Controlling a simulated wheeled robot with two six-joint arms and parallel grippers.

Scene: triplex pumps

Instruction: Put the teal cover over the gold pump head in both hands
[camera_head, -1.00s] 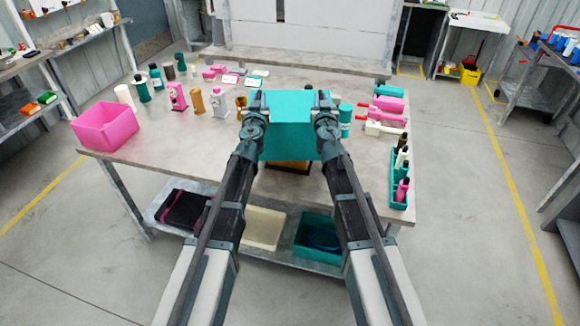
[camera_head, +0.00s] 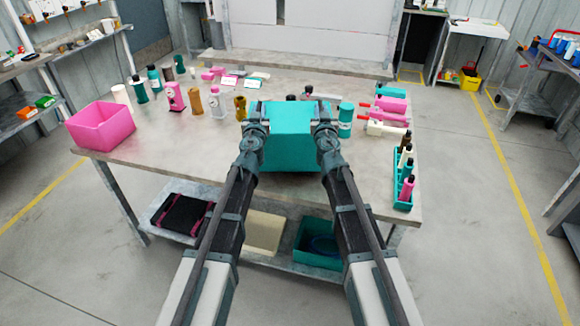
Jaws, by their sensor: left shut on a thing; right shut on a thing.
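The teal cover (camera_head: 290,145) is a box-like shell between my two grippers near the front edge of the table. My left gripper (camera_head: 258,118) is shut on its left side, and my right gripper (camera_head: 320,115) is shut on its right side. The cover looks level. The gold pump head is hidden; no gold part shows below the cover's lower edge. I cannot tell whether the cover rests on something.
The grey table (camera_head: 170,145) holds a pink bin (camera_head: 100,127) at left and several bottles and cylinders behind the cover. A teal tray (camera_head: 404,180) with bottles stands at the right edge. Pink and cream tools (camera_head: 386,128) lie behind it. The table's left front is clear.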

